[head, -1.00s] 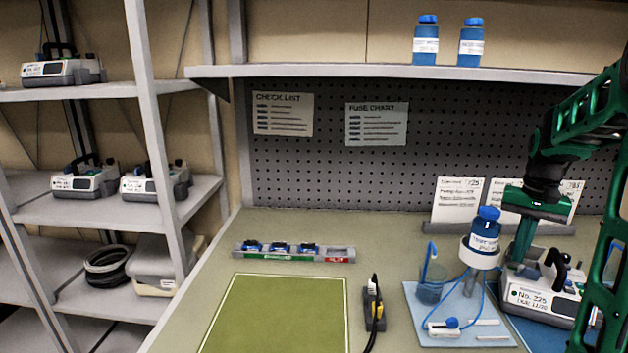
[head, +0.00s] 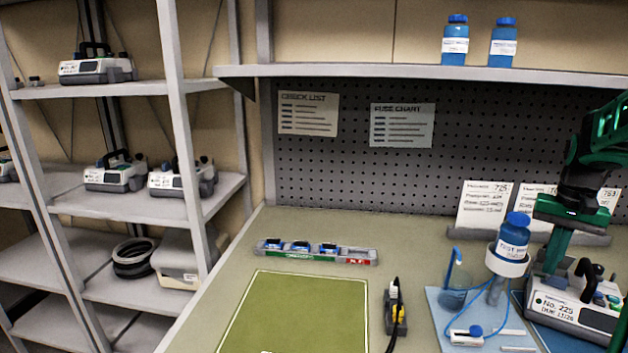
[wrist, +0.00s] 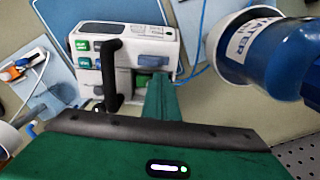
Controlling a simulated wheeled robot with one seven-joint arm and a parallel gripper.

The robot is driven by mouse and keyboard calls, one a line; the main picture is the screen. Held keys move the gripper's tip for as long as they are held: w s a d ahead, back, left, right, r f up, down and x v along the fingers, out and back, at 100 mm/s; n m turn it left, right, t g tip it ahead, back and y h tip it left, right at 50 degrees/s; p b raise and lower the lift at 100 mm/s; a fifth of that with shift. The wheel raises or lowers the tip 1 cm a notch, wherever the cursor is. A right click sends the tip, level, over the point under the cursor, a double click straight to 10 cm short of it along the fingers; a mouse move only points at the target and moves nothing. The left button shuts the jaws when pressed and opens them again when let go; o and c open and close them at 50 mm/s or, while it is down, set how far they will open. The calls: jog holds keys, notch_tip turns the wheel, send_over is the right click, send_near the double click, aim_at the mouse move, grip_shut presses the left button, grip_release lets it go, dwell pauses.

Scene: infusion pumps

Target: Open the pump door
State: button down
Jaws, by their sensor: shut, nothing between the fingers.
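The pump (head: 578,308) is a white and grey case with a black handle and a "No. 225" label, at the right of the head view. In the wrist view the pump (wrist: 150,42) shows green and blue buttons, a blue tab and the black handle (wrist: 110,75). My gripper (head: 551,262) points down at the left rear of the pump. In the wrist view my gripper (wrist: 160,84) is shut and empty, with its green fingers close to the pump's lower right part. I cannot tell whether they touch it. I cannot make out an open door.
A blue bottle (head: 513,240) in a white stand with tubing is just left of the gripper. A pale blue tray (head: 447,325) lies under it. A fuse rack (head: 316,252), a green mat (head: 295,315) and a black-and-yellow tool (head: 396,312) occupy the bench.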

jog(key=shift+s+a, duration=0.1)
jog(key=shift+s, duration=0.2)
notch_tip(320, 180, up, 8)
dwell(0.9)
jog(key=s+a+f, duration=0.3)
jog(key=s+a, duration=0.2)
jog(key=s, duration=0.2)
jog(key=s+a+f+n, duration=0.1)
jog(key=s+a+f, duration=0.3)
jog(key=s+a, duration=0.2)
jog(key=s+a+f+n, duration=0.1)
jog(key=s+a+f, duration=0.3)
jog(key=s+a, duration=0.2)
jog(key=shift+s+a, duration=0.15)
jog(key=shift+s, duration=1)
jog(key=shift+a, duration=0.1)
